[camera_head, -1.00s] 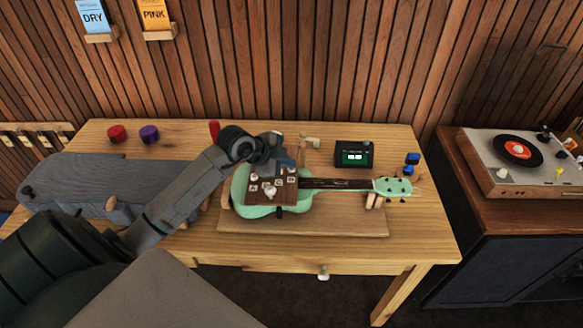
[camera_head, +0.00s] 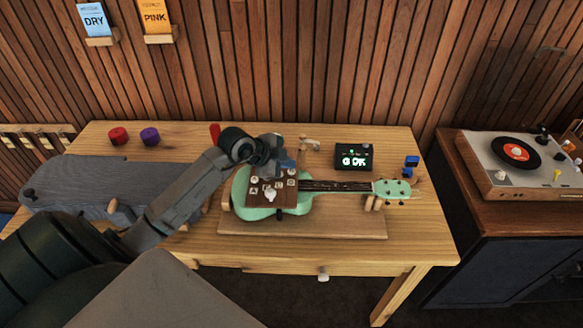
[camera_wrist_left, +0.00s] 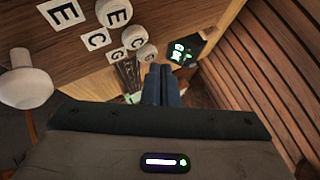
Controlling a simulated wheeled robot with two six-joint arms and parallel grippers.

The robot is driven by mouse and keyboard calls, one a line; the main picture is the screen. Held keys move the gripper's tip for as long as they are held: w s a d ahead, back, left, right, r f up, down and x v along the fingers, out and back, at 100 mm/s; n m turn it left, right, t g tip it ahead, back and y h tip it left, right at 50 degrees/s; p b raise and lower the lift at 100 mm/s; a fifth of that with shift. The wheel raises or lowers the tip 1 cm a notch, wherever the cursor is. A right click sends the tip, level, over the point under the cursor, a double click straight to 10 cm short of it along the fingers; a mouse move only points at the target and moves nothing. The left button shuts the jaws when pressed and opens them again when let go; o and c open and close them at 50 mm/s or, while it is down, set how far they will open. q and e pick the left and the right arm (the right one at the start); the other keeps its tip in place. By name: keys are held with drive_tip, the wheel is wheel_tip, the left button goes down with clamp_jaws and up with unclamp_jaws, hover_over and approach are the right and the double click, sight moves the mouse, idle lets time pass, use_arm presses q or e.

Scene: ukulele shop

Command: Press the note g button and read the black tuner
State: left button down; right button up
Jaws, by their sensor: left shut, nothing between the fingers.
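The mint-green ukulele (camera_head: 298,203) lies on a wooden stand board, with a brown panel of white lettered buttons (camera_head: 262,200) over its body. The black tuner (camera_head: 353,157) stands behind the neck, its lit screen reading "G OK"; it also shows in the left wrist view (camera_wrist_left: 184,48). My left gripper (camera_head: 285,164) is shut and empty over the panel's far edge. In the left wrist view its blue fingertips (camera_wrist_left: 161,72) are close to the round button (camera_wrist_left: 145,53) beside the G label (camera_wrist_left: 118,57); contact is unclear. E and C buttons are farther off. My right gripper is out of view.
A grey instrument case (camera_head: 90,185) lies at the table's left. Red (camera_head: 118,136) and purple (camera_head: 150,135) round items sit behind it. A turntable (camera_head: 520,155) stands on the cabinet at right. The table's front right (camera_head: 420,235) is clear.

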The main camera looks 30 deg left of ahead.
use_arm(q)
drive_tip(key=shift+r, duration=0.4)
wheel_tip(320, 180, up, 5)
drive_tip(key=p, duration=0.5)
idle(0.8)
